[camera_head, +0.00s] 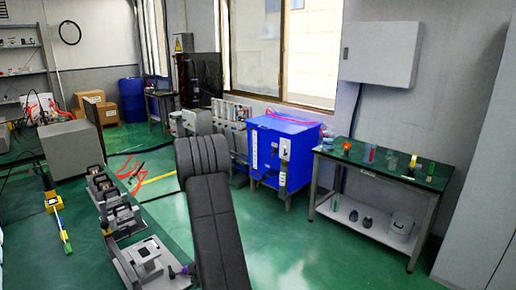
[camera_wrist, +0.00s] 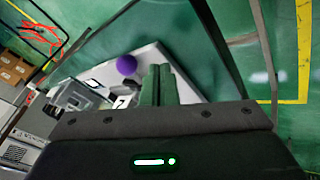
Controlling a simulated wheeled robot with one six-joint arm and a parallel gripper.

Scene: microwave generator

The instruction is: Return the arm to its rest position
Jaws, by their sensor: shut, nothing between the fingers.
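My gripper (camera_wrist: 158,70) shows in the wrist view with its two greenish fingers together and nothing between them. It points at a pale base plate with a purple round knob (camera_wrist: 126,64), which lies just left of the fingertips in that picture. In the head view, my dark arm stands in the lower middle, bent back on itself. My gripper cannot be made out there.
A blue cabinet (camera_head: 265,150) and a green-topped bench (camera_head: 430,179) with small items stand to the right. Green floor is clear between arm and bench.

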